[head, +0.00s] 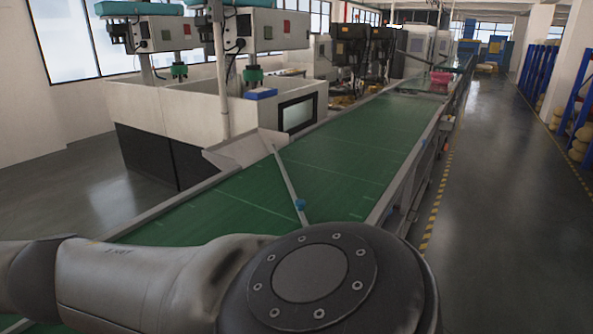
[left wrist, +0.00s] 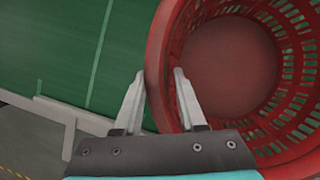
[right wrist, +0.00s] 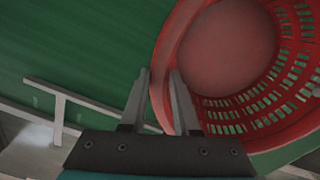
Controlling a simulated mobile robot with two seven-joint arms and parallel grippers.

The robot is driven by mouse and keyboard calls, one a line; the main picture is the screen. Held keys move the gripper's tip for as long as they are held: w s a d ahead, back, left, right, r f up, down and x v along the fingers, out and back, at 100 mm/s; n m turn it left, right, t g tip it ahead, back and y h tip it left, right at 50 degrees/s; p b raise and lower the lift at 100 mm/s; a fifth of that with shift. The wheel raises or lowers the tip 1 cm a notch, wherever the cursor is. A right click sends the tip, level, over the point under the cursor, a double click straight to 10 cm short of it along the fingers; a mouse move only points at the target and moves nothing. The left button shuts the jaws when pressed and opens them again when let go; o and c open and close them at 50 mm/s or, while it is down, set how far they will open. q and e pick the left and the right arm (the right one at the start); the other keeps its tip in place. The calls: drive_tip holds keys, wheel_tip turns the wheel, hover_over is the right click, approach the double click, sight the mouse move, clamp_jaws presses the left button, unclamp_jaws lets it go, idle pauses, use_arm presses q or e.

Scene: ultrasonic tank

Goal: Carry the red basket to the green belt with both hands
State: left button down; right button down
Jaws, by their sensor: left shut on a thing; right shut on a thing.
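The red basket (left wrist: 228,62) is round with slotted walls and looks empty inside. It also shows in the right wrist view (right wrist: 230,48). My left gripper (left wrist: 158,76) is shut on its rim, one finger inside and one outside. My right gripper (right wrist: 160,75) grips another part of the rim the same way. The green belt (head: 335,165) runs away from me in the head view. It lies beside and below the basket in the left wrist view (left wrist: 55,50) and right wrist view (right wrist: 80,50). I cannot tell whether the basket touches it. Both grippers and the held basket are out of the head view.
A thin diagonal bar (head: 286,178) with a blue knob crosses the near belt. White machines (head: 215,115) line the belt's left side. A small pinkish-red object (head: 441,77) sits far down the belt. The grey floor aisle (head: 490,200) on the right is clear.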

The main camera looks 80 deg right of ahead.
use_arm(q)
drive_tip(key=shift+a+f+b, duration=0.3)
drive_tip(key=shift+f+b, duration=0.1)
drive_tip(key=shift+f, duration=0.2)
use_arm(e)
drive_tip(key=shift+d+f, duration=0.2)
drive_tip(key=shift+f, duration=0.3)
use_arm(q)
drive_tip(key=c, duration=0.8)
unclamp_jaws()
drive_tip(key=shift+c, duration=0.2)
use_arm(e)
drive_tip(key=c, duration=1)
unclamp_jaws()
use_arm(q)
drive_tip(key=o, duration=0.4)
drive_tip(key=shift+d+r, duration=0.1)
drive_tip(key=shift+d, duration=0.05)
drive_tip(key=shift+c, duration=0.2)
use_arm(e)
drive_tip(key=o, duration=0.4)
drive_tip(key=shift+a, duration=0.1)
drive_tip(key=shift+c, duration=0.2)
use_arm(q)
drive_tip(key=shift+d+r, duration=0.1)
drive_tip(key=shift+r, duration=0.05)
